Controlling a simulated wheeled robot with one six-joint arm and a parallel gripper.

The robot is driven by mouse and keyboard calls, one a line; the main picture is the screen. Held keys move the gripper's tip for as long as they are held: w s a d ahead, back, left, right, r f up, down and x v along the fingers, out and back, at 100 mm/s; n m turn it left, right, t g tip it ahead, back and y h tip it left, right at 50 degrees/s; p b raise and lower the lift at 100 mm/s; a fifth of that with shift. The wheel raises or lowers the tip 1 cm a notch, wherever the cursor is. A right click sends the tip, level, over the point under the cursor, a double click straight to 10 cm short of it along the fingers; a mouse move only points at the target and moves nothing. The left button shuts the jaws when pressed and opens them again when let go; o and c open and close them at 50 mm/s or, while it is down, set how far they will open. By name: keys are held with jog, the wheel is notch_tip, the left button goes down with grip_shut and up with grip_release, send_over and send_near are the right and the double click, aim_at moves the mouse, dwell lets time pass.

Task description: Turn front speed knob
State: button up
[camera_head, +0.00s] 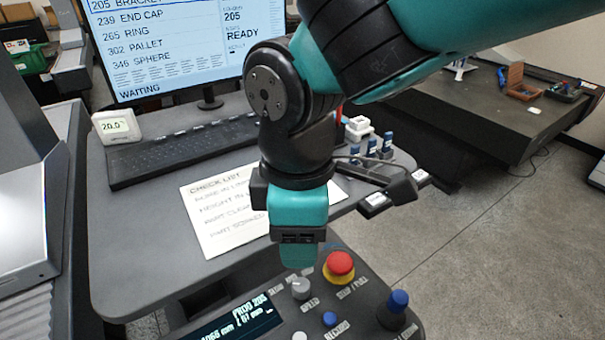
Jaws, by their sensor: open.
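The speed knob (300,288) is a small grey-white round knob on the dark control panel (366,300), with the label SPEED beside it. My gripper (299,256) hangs down over the back of the panel. Its teal fingertips end just above the knob in the picture, and I cannot tell the gap in height. One finger seems to hide the other, so the space between them does not show. The knob's top is in view and nothing visible is held.
A red stop button (339,264) stands close right of the knob. A blue button (329,319) and a blue-topped joystick (397,305) are nearer the front. The panel display (232,322) lies left. A checklist sheet (217,222) and keyboard (180,150) lie behind.

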notch_tip(320, 180, up, 6)
jog(key=shift+b, duration=0.35)
jog(key=shift+r, duration=0.1)
